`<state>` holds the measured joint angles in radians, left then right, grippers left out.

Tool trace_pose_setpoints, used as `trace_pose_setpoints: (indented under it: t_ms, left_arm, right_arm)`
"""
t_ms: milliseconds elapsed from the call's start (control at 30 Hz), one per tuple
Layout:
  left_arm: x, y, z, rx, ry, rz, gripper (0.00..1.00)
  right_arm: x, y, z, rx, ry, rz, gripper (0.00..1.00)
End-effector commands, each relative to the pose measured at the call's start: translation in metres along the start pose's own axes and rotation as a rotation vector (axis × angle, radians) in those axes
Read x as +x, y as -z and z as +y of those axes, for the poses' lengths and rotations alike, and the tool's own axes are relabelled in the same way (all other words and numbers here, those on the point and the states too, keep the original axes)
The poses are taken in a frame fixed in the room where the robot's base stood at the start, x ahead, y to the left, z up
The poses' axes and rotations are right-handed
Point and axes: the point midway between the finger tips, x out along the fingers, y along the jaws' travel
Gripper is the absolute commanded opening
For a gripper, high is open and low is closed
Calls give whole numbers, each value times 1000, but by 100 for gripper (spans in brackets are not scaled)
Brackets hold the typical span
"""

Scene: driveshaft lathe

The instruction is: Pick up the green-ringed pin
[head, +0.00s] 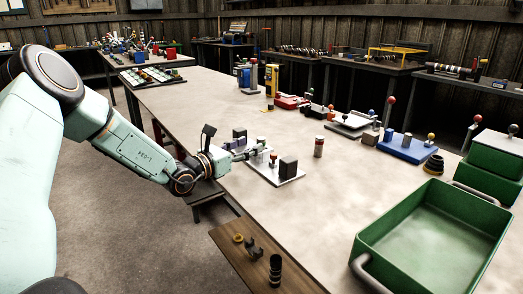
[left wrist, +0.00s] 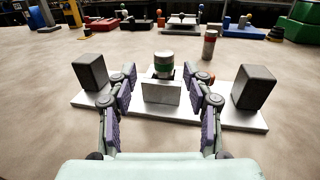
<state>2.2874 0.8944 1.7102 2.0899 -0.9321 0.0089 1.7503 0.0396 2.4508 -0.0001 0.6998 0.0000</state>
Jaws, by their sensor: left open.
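The green-ringed pin (left wrist: 164,66) is a short upright cylinder with a pale top and a green band. It stands behind a small light block (left wrist: 161,93) on a white fixture plate (left wrist: 250,119), which hides its lower part. In the head view the left gripper (head: 248,153) reaches over the plate (head: 288,181) from the left. My right gripper is not in view.
Dark blocks stand at the plate's left (left wrist: 90,72) and right (left wrist: 250,88). A red-and-white cylinder (head: 319,147) stands beyond the plate. Green bins (head: 365,241) occupy the table's right. A blue fixture (head: 405,150) stands behind. Bare tabletop lies between the plate and bins.

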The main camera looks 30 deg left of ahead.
Motion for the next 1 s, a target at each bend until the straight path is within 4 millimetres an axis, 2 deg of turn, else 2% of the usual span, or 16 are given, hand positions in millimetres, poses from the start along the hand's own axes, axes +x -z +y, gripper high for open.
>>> trace_pose_setpoints:
  t_ms: [167, 533, 867, 1000]
  left_arm:
    - [9, 0, -1, 3, 3, -1, 51]
    - [54, 0, -3, 4, 2, 0, 51]
    - [60, -2, -3, 0, 1, -2, 50]
    - [60, -2, -3, 0, 1, -2, 39]
  right_arm:
    - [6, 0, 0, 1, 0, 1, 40]
    - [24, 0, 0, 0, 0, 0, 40]
    - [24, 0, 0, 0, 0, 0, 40]
    - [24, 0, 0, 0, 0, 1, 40]
